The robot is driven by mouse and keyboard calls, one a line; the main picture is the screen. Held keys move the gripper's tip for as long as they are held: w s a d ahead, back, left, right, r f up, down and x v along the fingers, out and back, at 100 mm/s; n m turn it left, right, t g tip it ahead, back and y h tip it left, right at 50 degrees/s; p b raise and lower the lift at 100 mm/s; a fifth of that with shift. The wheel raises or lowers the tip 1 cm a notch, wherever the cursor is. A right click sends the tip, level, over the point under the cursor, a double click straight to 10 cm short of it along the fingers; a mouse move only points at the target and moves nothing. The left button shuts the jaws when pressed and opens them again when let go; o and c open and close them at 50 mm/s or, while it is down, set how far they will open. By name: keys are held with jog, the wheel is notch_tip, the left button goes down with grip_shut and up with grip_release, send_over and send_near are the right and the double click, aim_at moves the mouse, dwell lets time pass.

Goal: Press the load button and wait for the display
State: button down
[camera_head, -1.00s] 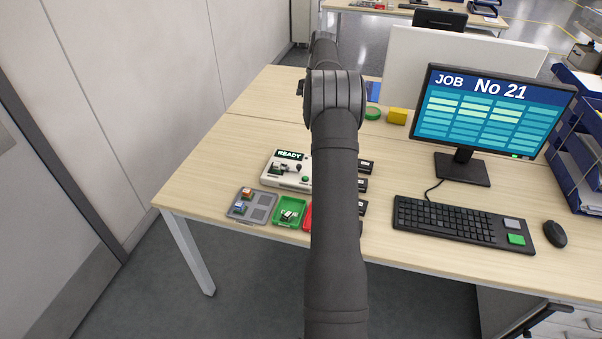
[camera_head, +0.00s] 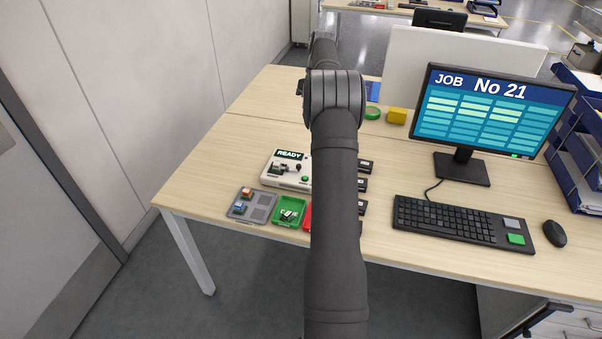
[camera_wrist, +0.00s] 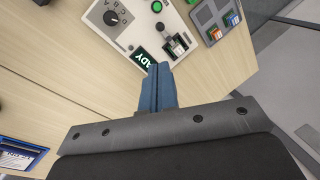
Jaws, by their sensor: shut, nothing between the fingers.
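A white tester box (camera_head: 273,179) stands on the desk's left part, its dark display (camera_head: 289,155) reading READY in green-white letters. A round green button (camera_head: 305,179) sits on its front. In the wrist view the box (camera_wrist: 140,22) shows a black dial (camera_wrist: 111,17), a green button (camera_wrist: 109,3) and a small clamp fixture (camera_wrist: 177,45). My gripper (camera_wrist: 158,66) is shut and empty, with its blue fingertips over the box and partly covering the READY display. My arm hides the box's right part in the head view. No label marks the load button legibly.
A grey tray (camera_head: 265,197), green tray (camera_head: 290,224) and red tray (camera_head: 308,217) lie in front of the box. Black blocks (camera_head: 365,167) stand right of my arm. A monitor (camera_head: 492,110) reads JOB No 21, behind a keyboard (camera_head: 450,220) with a green key (camera_head: 516,239).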

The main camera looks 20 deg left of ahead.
jog(key=s+a+f+n+t+y, duration=0.25)
jog(key=a+t+y, duration=0.45)
jog(key=a, duration=0.4)
jog(key=s+d+f+m+t+h, duration=0.2)
jog(key=s+d+h, duration=0.1)
jog(key=d, duration=0.3)
jog(key=s+d+f+m+t+h, duration=0.2)
jog(key=s+d+f+h, duration=0.1)
jog(key=d, duration=0.3)
jog(key=shift+f+t, duration=0.25)
jog(key=shift+t, duration=0.15)
jog(key=shift+d+f, duration=0.1)
jog(key=shift+f, duration=4.3)
jog(key=shift+f, duration=0.15)
jog(key=shift+f, duration=0.3)
